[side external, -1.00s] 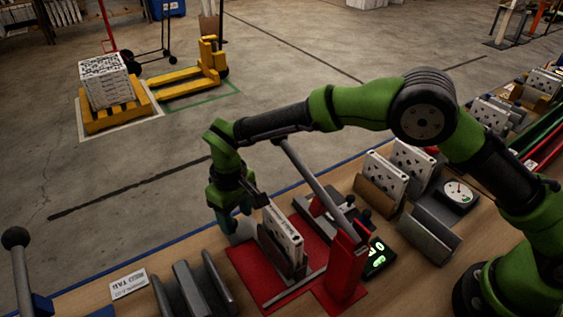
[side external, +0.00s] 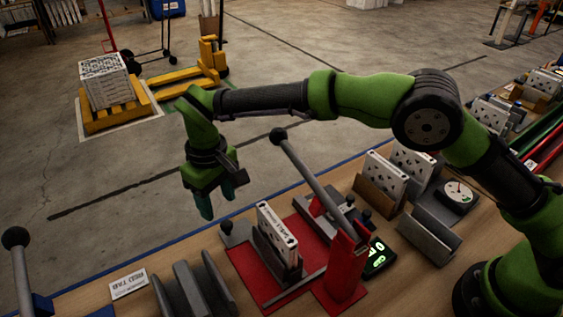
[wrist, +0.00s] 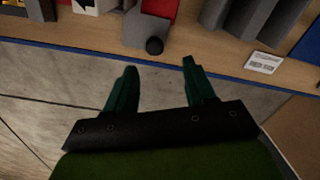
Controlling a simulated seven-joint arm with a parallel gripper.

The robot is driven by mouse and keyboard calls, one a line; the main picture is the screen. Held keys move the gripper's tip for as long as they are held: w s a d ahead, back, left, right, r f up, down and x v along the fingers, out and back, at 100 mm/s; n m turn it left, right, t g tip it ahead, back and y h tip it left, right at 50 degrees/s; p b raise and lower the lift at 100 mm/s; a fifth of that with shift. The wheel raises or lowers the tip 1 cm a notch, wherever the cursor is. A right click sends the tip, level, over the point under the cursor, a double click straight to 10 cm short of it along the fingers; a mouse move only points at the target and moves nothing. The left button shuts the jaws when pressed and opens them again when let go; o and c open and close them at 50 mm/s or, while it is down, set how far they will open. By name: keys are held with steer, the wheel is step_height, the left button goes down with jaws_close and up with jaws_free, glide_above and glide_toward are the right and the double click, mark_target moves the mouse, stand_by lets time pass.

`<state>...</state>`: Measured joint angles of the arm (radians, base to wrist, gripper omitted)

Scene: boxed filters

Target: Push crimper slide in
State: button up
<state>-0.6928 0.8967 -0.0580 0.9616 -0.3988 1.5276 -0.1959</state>
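The crimper has a red base (side external: 250,272) and a long grey lever (side external: 312,178), which is raised at a slant and ends in a black ball. A grey slide (side external: 268,254) on the base holds a white boxed filter (side external: 281,231) upright. The slide's end plate with a black knob (side external: 226,228) sticks out towards the table's blue edge; the knob also shows in the wrist view (wrist: 154,46). My gripper (side external: 218,207) is open and empty, above and beyond that edge, apart from the knob. Its two teal fingers are spread in the wrist view (wrist: 160,66).
Grey upright plates (side external: 193,290) and a white label card (side external: 128,284) lie left of the crimper. More filters in a brown holder (side external: 380,184), a round dial (side external: 457,193) and a green-lit display (side external: 378,258) stand to the right. The floor beyond the table edge is clear nearby.

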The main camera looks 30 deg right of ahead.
step_height(320, 180, up, 10)
steer(key=d+r+m+t+y, duration=0.1)
steer(key=d+r, duration=0.4)
steer(key=d, duration=0.3)
steer(key=s+d+r+m+t, duration=0.1)
steer(key=d+r+m, duration=0.1)
steer(key=d+r, duration=0.4)
steer(key=shift+s+d+r+y, duration=0.3)
steer(key=shift+d+y, duration=0.1)
steer(key=shift+d, duration=0.65)
steer(key=shift+w, duration=0.1)
